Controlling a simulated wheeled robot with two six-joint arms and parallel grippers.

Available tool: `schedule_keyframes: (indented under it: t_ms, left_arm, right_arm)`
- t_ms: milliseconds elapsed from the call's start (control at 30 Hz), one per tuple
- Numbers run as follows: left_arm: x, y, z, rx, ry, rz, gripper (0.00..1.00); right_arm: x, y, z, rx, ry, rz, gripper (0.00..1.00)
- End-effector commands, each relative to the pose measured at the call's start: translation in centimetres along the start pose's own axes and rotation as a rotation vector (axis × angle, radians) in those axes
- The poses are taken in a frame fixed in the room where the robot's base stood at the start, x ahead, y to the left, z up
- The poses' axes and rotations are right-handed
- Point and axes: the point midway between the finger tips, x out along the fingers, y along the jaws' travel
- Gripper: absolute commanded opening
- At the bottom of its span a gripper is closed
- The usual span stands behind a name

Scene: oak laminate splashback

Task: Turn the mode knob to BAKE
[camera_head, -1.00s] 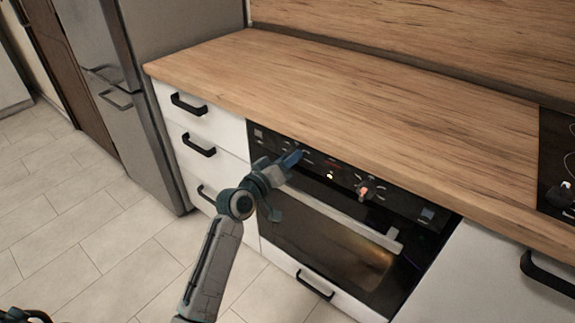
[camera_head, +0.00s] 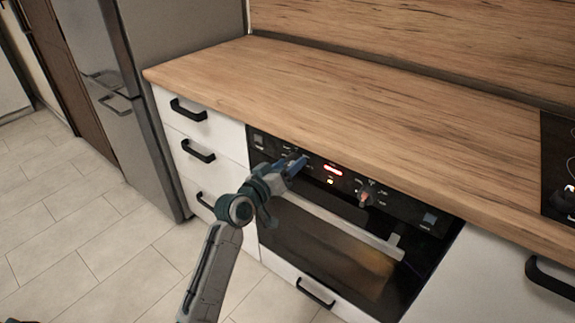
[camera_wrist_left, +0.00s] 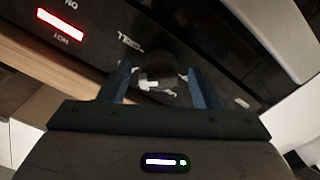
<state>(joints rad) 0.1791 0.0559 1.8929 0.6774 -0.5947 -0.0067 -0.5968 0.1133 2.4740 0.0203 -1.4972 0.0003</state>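The oven control panel (camera_head: 395,203) is black, under the front edge of the worktop. My left gripper (camera_head: 297,163) is at the left part of this panel, its two fingers apart. In the left wrist view a dark round knob (camera_wrist_left: 160,74) with a pale mark sits between the fingers of my left gripper (camera_wrist_left: 160,82), with no clear grip on it. In the head view the gripper hides this knob. A second knob (camera_head: 364,198) stands free further right on the panel. The labels around the knobs are too small or blurred to read. My right gripper is out of view.
A red lit indicator (camera_head: 333,169) glows between the knobs; it also shows in the wrist view (camera_wrist_left: 60,25) near the word HOT. The oven handle (camera_head: 345,226) runs below the panel. The wooden worktop (camera_head: 330,105) is bare near the oven. White drawers (camera_head: 195,150) stand left.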

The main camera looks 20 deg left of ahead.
Motion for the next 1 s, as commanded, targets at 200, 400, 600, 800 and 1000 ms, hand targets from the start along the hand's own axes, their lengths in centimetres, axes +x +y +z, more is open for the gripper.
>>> schedule_keyframes:
  t_ms: [200, 400, 600, 800, 1000]
  left_arm:
    - [0.0, 0.1, -0.1, 0.0, 0.003, 0.001, 0.59]
    - [-1.1, 0.0, -0.1, 0.002, 0.003, 0.0, 0.59]
    - [-5.0, 0.0, 0.0, 0.004, 0.001, -0.001, 0.59]
    - [-8.7, 0.0, 0.0, 0.004, -0.001, 0.0, 0.59]
    - [-10.5, 0.0, 0.0, 0.001, 0.001, 0.0, 0.59]
  right_arm:
    - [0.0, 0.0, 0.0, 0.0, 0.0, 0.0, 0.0]
    - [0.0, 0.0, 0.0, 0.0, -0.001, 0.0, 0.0]
    - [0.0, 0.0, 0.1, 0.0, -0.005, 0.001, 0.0]
    - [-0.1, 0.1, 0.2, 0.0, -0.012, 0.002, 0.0]
    - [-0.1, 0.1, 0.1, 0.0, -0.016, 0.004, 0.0]
